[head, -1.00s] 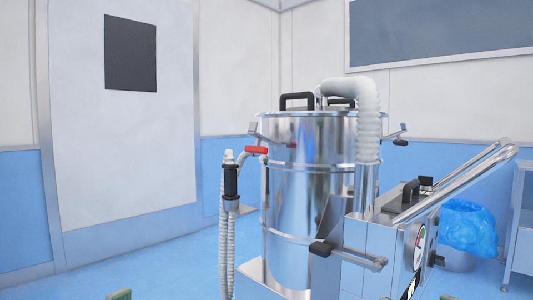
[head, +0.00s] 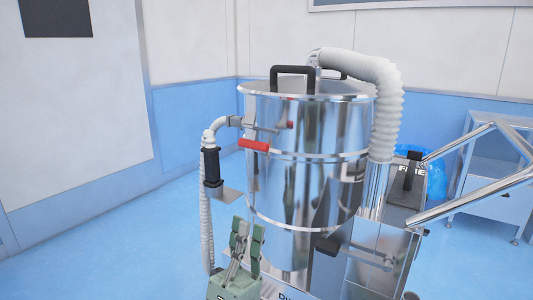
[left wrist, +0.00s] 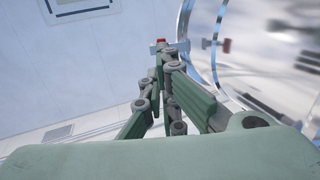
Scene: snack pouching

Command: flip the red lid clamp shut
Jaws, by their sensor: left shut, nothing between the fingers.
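The red lid clamp (head: 254,145) is a red-gripped metal lever on the left side of the shiny steel drum (head: 305,190), below the lid rim. It points outward, away from the drum wall. My left gripper (head: 247,232), with green fingers, is below the clamp in the head view, apart from it, shut and empty. In the left wrist view a small red end of the clamp (left wrist: 161,41) shows just beyond the fingertips (left wrist: 166,58); the fingers partly hide the rest. My right gripper is not in view.
A ribbed hose with a black grip (head: 211,167) hangs left of the drum. A thick white hose (head: 380,85) runs from the lid down the right side. The floor at left is clear.

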